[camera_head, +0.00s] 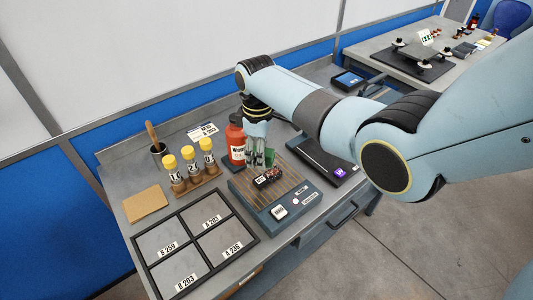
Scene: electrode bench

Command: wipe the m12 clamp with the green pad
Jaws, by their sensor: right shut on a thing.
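The clamp (268,178), a small dark block with a white label and reddish parts, sits on a slatted blue-grey device on the bench. Its label is too small to read. My right gripper (259,158) points down just above and behind the clamp, shut on the green pad (270,157). Only part of the pad shows, close to the clamp's far side; I cannot tell whether they touch. My left gripper is not in view.
Yellow-capped vials (188,155) stand in a wooden rack to the left. A black-framed tray (163,216) with labelled compartments fills the front left. A dark flat device (318,160) lies right of the slatted one.

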